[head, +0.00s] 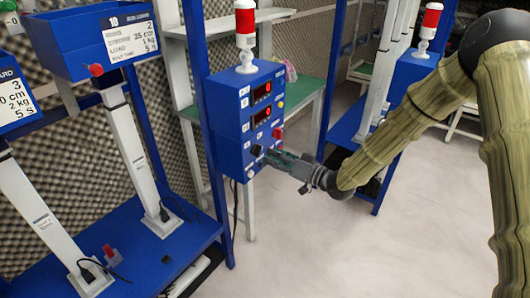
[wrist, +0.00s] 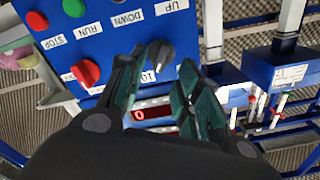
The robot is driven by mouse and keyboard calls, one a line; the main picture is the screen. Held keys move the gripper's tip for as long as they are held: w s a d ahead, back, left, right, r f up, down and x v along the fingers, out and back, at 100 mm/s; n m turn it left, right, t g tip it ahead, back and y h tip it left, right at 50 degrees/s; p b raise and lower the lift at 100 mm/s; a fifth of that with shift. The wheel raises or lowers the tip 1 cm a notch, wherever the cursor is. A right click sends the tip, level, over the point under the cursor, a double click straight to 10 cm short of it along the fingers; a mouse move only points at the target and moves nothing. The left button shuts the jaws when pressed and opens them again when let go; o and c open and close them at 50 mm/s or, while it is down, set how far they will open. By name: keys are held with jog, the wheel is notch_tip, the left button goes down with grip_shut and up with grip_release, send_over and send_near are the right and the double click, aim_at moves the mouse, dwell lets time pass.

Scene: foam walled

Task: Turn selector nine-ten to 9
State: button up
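The selector is a dark round knob (wrist: 158,55) with a raised grip bar, on the blue control box (head: 236,110). In the wrist view, labels near it are upside down, and one beside it is partly covered by a finger, so I cannot read which position it points to. In the head view the dark knob (head: 257,150) shows low on the panel. My gripper (wrist: 160,72) is open, its two green-grey fingers on either side of the line to the knob, with a gap between them. In the head view my gripper (head: 270,157) reaches the panel's lower part; contact cannot be told.
A red knob (wrist: 85,73), a green button (wrist: 74,7) and a red button (wrist: 37,20) sit close by on the panel. A lit red display (wrist: 152,113) shows between the fingers. A red-and-white beacon (head: 245,35) tops the box. Open floor (head: 300,235) lies below.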

aim_at(261, 151)
jog(key=shift+x, duration=2.3)
jog(key=shift+c, duration=0.4)
grip_shut()
